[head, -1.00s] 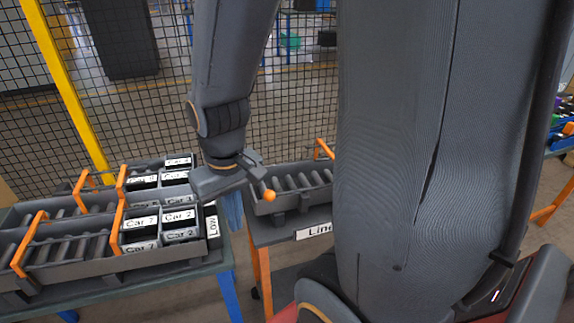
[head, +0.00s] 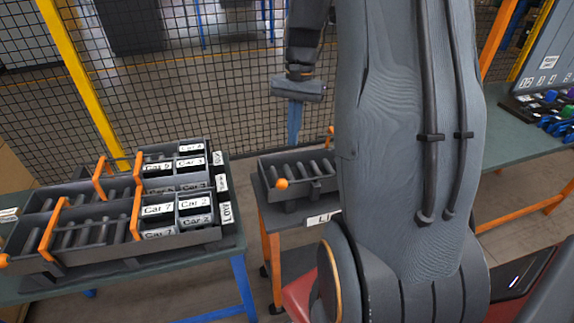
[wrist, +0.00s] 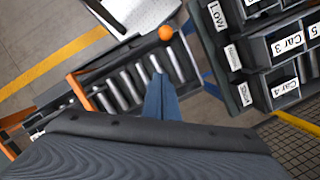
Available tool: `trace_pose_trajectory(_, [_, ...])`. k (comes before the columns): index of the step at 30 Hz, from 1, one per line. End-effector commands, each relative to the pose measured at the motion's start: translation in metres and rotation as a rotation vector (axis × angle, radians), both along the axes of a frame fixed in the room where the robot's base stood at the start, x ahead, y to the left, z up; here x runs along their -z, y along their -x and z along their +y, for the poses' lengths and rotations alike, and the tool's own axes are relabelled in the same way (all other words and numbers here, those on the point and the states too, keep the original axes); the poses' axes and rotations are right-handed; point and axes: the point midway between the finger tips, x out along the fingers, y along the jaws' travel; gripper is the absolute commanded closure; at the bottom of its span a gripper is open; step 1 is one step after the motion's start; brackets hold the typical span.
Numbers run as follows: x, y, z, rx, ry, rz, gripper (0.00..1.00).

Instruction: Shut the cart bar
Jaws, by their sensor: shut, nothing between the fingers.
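The cart (head: 268,205) carries a dark roller tray and has a white label on its front. An orange ball knob (head: 281,184) sits at the tray's left end; it also shows in the wrist view (wrist: 165,32). An orange bar (head: 330,135) stands at the tray's far side, partly hidden by my arm. In the wrist view an orange bar (wrist: 80,92) crosses the tray's left end. My gripper (head: 294,140) hangs with blue fingers shut and empty, beyond the tray in the head view. In the wrist view the fingers (wrist: 158,82) overlap the rollers, apart from the knob.
A table (head: 240,250) at left holds roller racks with orange bars and labelled bins (head: 157,210). A narrow gap separates it from the cart. A mesh fence (head: 235,110) with a yellow post stands behind. Another table (head: 520,150) is at right.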

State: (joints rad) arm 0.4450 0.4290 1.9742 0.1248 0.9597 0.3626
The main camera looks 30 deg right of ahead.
Motion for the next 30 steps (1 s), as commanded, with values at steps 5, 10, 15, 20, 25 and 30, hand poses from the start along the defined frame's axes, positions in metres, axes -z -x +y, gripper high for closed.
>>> trace_pose_trajectory(5, [0.035,0.007,0.009,-0.002,-0.003,0.004,1.00])
trace_pose_trajectory(10, [0.066,0.012,0.015,-0.004,-0.002,0.004,1.00])
trace_pose_trajectory(15, [0.068,0.026,0.033,-0.004,-0.001,0.001,1.00])
trace_pose_trajectory(20, [0.071,0.034,0.043,-0.003,0.001,0.000,1.00])
trace_pose_trajectory(25, [0.072,0.036,0.045,-0.003,0.000,-0.001,1.00])
trace_pose_trajectory(30, [0.072,0.036,0.045,-0.003,0.000,-0.001,1.00])
